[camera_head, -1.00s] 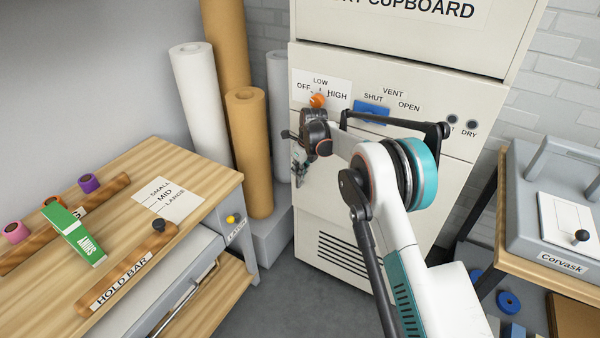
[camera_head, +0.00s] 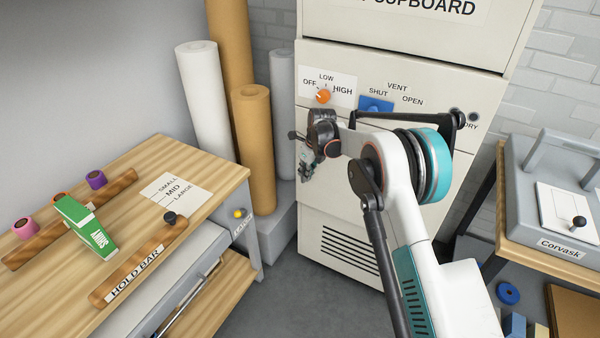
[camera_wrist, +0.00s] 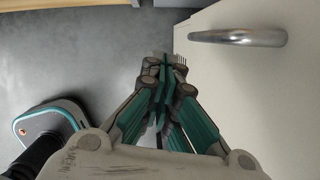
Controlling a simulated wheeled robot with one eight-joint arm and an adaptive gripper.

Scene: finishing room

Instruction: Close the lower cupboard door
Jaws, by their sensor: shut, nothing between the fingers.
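The pale cupboard (camera_head: 400,60) stands at the back centre of the head view. Its lower door (camera_head: 315,205) is partly hidden behind my arm; I cannot tell from this view how far it stands open. In the wrist view the pale door panel (camera_wrist: 275,90) fills the right side, with a curved metal handle (camera_wrist: 238,37) near the top. My gripper (camera_head: 306,168) is by the cupboard's left front edge. In the wrist view my gripper (camera_wrist: 165,65) is shut and empty, just left of the panel's edge; contact cannot be told.
An orange knob (camera_head: 323,96) and a blue vent slider (camera_head: 376,104) are above my gripper. Upright rolls (camera_head: 252,150) stand left of the cupboard. A wooden bench (camera_head: 120,190) is at left and a grey press (camera_head: 560,200) at right. Grey floor (camera_head: 300,300) lies between.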

